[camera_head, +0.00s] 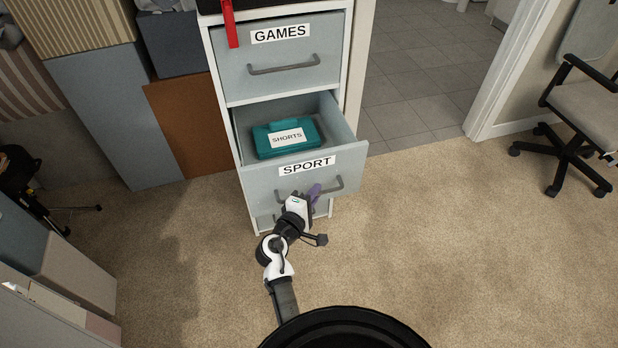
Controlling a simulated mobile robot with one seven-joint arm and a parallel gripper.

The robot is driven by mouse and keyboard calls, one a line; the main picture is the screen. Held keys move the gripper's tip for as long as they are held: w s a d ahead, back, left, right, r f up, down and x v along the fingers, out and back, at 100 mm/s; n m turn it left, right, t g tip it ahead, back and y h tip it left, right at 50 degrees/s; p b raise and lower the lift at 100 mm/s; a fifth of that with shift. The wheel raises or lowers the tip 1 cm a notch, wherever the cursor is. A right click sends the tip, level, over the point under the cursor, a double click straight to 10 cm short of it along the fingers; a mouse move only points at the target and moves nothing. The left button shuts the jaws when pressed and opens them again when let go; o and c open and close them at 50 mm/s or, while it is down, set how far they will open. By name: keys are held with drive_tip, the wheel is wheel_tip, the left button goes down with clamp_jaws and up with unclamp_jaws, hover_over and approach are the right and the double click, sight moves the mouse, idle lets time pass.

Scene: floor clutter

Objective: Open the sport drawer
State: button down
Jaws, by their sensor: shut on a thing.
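The sport drawer (347,171) is the light blue-grey drawer labelled SPORT, in the middle of a white cabinet. It stands pulled out, and its inside shows. A teal case (262,146) labelled SHORTS lies in it. My gripper (312,193) is at the drawer's front, shut on the grey drawer handle (337,184). My wrist hides part of the handle and the fingertips.
The closed games drawer (231,61) is above, with a red thing (230,25) hanging over its front. A lower drawer is partly hidden. Boxes (112,115) stand at left, an office chair (575,140) at right. Carpet (450,250) is clear at right.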

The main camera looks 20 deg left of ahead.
drive_tip(key=shift+s+d, duration=0.4)
drive_tip(key=shift+s, duration=0.2)
drive_tip(key=shift+s+d, duration=0.35)
drive_tip(key=shift+s, duration=0.2)
drive_tip(key=c, duration=1.5)
unclamp_jaws()
